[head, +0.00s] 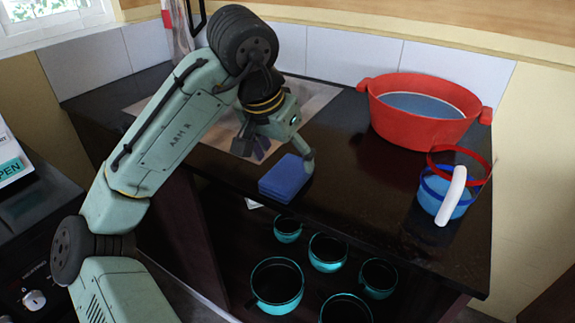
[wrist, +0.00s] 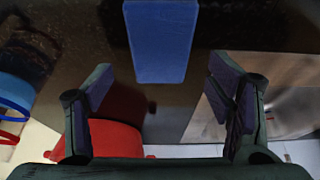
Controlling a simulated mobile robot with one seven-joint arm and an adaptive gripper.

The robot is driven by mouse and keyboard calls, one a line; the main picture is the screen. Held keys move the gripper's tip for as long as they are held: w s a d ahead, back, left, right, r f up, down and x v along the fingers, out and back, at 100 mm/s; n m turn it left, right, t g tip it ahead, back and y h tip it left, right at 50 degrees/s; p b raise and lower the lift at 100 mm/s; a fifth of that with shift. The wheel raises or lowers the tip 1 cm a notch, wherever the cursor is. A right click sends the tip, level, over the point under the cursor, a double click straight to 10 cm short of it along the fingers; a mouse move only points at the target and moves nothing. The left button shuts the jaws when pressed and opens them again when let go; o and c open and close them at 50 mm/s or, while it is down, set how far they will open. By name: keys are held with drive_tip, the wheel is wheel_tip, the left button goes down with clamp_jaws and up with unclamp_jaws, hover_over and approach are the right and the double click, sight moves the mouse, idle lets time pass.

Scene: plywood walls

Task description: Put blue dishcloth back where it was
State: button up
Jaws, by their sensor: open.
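The blue dishcloth (head: 284,178) is a folded block on the dark countertop, close to its front edge. It also shows in the wrist view (wrist: 161,40), at the top middle, beyond the line between the fingers. My gripper (head: 282,150) is just above and behind the dishcloth in the head view. In the wrist view my gripper (wrist: 165,95) has its two fingers wide apart, with nothing between them. Whether a finger touches the cloth is hard to tell.
A red pot (head: 418,108) stands at the back right of the dark countertop (head: 350,200). A blue cup (head: 443,192) with a white handle and a red ring stands at the right. Several teal pots (head: 277,285) sit on the shelf below. A metal plate (head: 315,100) lies behind my gripper.

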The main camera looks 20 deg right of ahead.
drive_tip(key=v, duration=0.7)
drive_tip(key=shift+r, duration=0.3)
drive_tip(key=shift+a, duration=0.1)
